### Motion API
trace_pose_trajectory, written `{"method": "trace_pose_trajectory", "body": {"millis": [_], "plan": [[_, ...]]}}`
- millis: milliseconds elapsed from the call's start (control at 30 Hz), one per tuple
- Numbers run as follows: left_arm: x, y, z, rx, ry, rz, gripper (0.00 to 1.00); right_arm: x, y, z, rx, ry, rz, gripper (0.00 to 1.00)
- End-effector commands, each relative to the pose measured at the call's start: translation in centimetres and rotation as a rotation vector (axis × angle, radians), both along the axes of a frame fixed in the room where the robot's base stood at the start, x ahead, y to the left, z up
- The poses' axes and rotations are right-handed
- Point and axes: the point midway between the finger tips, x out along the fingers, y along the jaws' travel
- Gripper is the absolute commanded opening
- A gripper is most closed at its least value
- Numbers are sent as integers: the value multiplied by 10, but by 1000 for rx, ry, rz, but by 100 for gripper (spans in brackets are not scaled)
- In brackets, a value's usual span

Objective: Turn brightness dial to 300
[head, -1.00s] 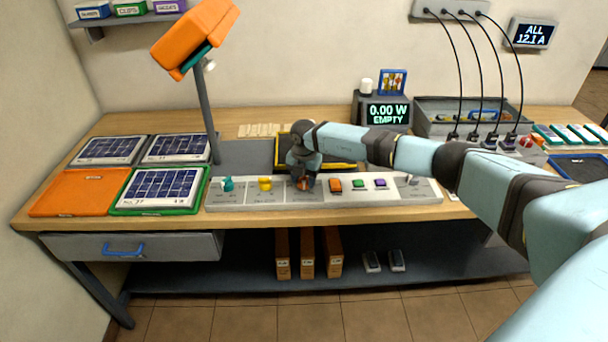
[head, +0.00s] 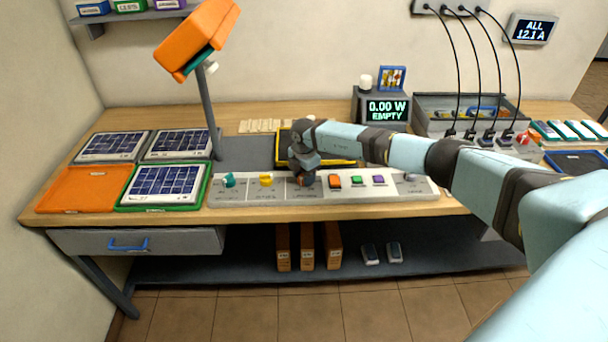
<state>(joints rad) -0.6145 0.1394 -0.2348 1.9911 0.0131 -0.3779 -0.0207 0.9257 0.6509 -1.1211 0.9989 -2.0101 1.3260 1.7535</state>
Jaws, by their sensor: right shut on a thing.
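The grey control panel (head: 337,193) lies along the front of the bench. It carries a teal dial (head: 229,180), a yellow dial (head: 266,180) and a reddish-orange dial (head: 304,182), left to right. The panel labels are too small to read, so I cannot tell a setting of 300. My right gripper (head: 303,177) points down at the reddish-orange dial and is shut on it, hiding most of it. My left gripper is not in view.
Orange, green and purple buttons (head: 357,181) sit just right of my gripper. A yellow-edged dark tray (head: 345,162) lies behind it. A lamp (head: 211,110) stands at the left near several solar panels (head: 165,186). A display (head: 387,111) reads 0.00 W EMPTY.

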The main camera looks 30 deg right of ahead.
Motion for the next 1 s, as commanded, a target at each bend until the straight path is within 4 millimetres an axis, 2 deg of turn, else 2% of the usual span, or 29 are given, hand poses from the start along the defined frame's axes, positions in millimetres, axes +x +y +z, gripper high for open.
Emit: {"method": "trace_pose_trajectory", "body": {"millis": [267,300,400,767,867,1000], "plan": [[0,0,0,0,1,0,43,1,-1,1,-1,-2,-1,20],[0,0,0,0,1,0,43,1,-1,1,-1,-2,-1,48],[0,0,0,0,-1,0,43,1,-1,1,-1,-2,-1,69],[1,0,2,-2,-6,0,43,1,-1,6,0,-2,0,69],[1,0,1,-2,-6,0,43,1,-1,19,0,-4,0,69],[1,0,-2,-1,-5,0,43,1,-1,49,1,-5,1,69]]}}
